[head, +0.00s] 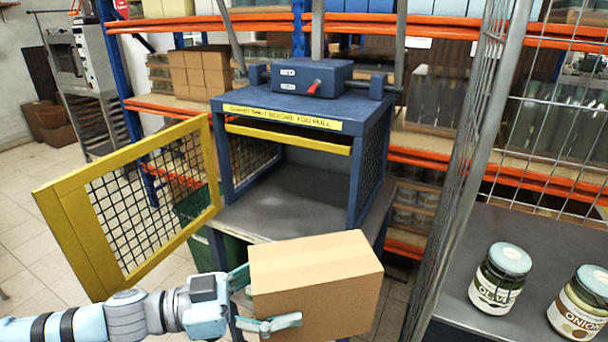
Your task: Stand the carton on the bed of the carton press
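The closed brown carton (318,288) is at the bottom middle, in front of the carton press. My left gripper (268,297) comes in from the left with its fingers at the carton's left end. One finger lies across the near face and the other is partly hidden behind the carton; it appears shut on the carton. The carton press (298,122) is a blue frame with mesh sides. Its grey bed (290,192) is bare where it shows. The yellow mesh guard (140,200) stands swung open to the left. My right gripper is not in view.
A red lever (313,87) sits on the press's top block. A wire mesh panel (470,150) stands right of the press. Beyond it, an olives jar (500,277) and an onion jar (580,303) stand on a grey surface (545,250). Orange-beamed shelves with boxes fill the back.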

